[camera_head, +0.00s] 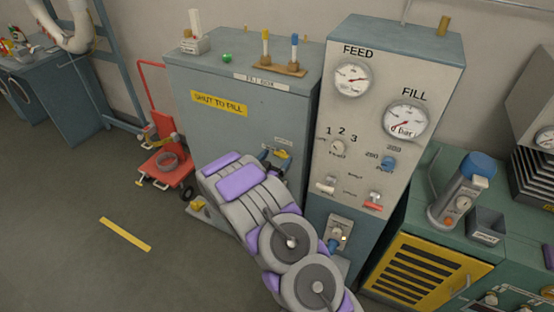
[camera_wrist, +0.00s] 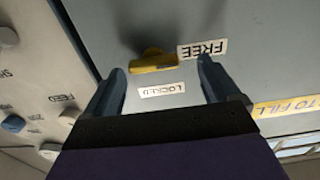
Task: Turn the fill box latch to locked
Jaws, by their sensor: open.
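The fill box (camera_head: 237,128) is a grey-blue cabinet with a yellow "SHUT TO FILL" label on its front. Its latch is a small yellow handle (camera_wrist: 153,62), seen in the wrist view between the "FREE" label (camera_wrist: 204,49) and the "LOCKED" label (camera_wrist: 162,90). The handle's wide end lies towards "FREE", off the "LOCKED" label. It also shows in the head view as a yellow latch (camera_head: 282,154). My gripper (camera_wrist: 161,68) is open, with one dark finger on each side of the latch. I cannot tell whether either finger touches it.
A gauge panel (camera_head: 330,172) stands directly right of the fill box, with knobs and switches near my arm. A red cart (camera_head: 168,168) stands to the left. A green bench (camera_head: 440,262) is at the right. The floor at front left is clear.

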